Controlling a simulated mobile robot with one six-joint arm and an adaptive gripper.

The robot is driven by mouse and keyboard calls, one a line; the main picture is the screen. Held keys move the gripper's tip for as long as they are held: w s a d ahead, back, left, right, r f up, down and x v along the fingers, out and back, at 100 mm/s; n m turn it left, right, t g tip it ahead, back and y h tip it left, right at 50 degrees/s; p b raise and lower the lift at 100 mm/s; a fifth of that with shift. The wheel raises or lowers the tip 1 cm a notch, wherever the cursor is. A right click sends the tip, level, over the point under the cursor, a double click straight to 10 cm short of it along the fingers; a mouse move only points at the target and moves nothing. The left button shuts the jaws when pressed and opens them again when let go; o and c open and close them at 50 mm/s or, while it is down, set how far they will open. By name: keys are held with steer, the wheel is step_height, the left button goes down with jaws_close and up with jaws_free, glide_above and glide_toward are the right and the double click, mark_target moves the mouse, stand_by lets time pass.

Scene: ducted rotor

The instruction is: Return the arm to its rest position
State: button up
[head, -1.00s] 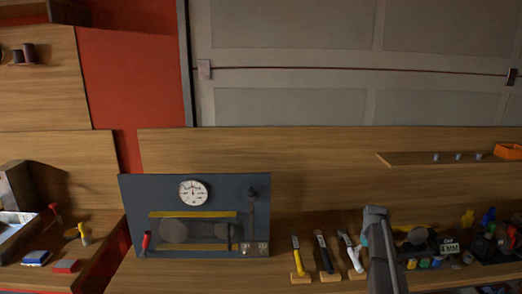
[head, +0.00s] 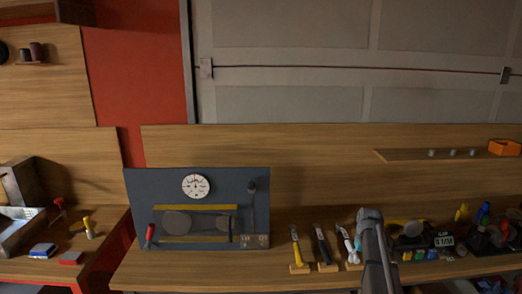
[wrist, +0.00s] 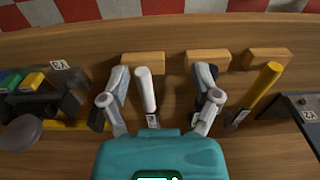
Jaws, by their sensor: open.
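My arm (head: 375,250) reaches over the workbench at lower centre right in the head view. In the wrist view my gripper (wrist: 163,78) has a teal body and two grey fingers spread wide apart. A white-handled tool (wrist: 146,92) lies between the fingers, nearer the left one, with gaps to both. The right finger overlaps a dark-handled tool (wrist: 211,72). Nothing is held. In the head view the arm partly hides the white-handled tool (head: 345,240) and most of the gripper.
A yellow-handled tool (wrist: 262,90) and wooden blocks (wrist: 143,58) are near the gripper. A grey panel with a dial (head: 140,190) stands left on the bench. Dark clutter (head: 410,243) lies right of the arm. The wall above the bench is clear below a small shelf (head: 400,156).

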steer(key=s+a+f+b, duration=0.2)
steer(key=s+a, duration=0.8)
steer(key=s, duration=0.1)
steer(key=s+a+f+b, duration=0.2)
steer(key=s+a, duration=0.8)
steer(key=s, duration=0.2)
steer(key=shift+s+f+g, duration=0.25)
steer(key=shift+s+g, duration=0.05)
steer(key=c, duration=0.3)
